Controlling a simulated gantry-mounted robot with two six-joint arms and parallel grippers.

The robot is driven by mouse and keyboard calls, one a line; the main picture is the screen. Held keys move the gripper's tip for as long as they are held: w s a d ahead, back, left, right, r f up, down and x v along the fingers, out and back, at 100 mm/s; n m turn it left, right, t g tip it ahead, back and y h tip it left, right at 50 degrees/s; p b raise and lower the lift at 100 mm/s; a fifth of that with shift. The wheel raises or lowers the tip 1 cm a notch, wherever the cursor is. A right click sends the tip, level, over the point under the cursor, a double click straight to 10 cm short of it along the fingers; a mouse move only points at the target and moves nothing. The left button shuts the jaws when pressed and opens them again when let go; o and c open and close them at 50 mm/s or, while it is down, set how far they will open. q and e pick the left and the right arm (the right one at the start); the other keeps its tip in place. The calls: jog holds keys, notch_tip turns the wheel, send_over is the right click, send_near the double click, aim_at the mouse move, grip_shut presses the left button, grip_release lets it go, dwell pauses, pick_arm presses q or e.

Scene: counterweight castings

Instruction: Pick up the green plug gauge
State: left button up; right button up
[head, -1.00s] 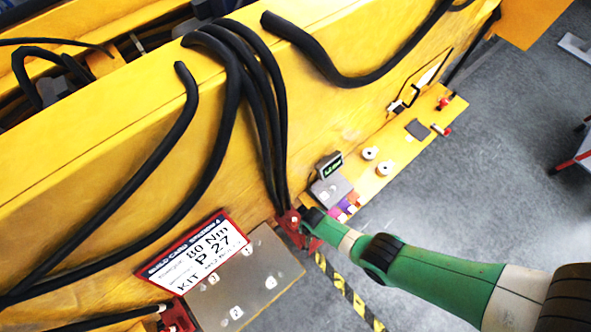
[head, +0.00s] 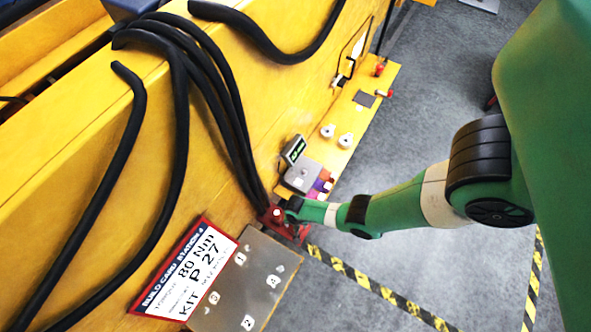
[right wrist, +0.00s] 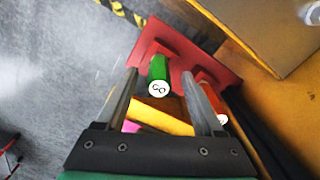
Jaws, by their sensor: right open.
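The green plug gauge (right wrist: 158,70) shows in the right wrist view, with a white end face marked "GO" turned toward the camera. It sits at a red holder (right wrist: 150,36). My right gripper (right wrist: 160,76) is open, and the gauge appears between its two fingers, with a gap on each side. I cannot tell how deep the fingers reach along it. In the head view my right arm comes in from the right and ends at the red holder (head: 283,228); the gauge cannot be made out there. My left gripper is not in view.
A red-orange gauge (right wrist: 212,92) sits in the holder just right of the right finger. A yellow bar (right wrist: 160,119) and a pink piece lie below. In the head view, a grey plate (head: 240,285) and a build card (head: 190,270) stand beside the holder.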

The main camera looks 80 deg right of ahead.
notch_tip(320, 180, down, 3)
jog(key=shift+s+a+f+b, duration=0.15)
jog(key=shift+f+b, duration=0.05)
jog(key=shift+b, duration=0.75)
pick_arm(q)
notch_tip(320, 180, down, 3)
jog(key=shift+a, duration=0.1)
pick_arm(e)
jog(key=shift+r, duration=0.15)
grip_shut()
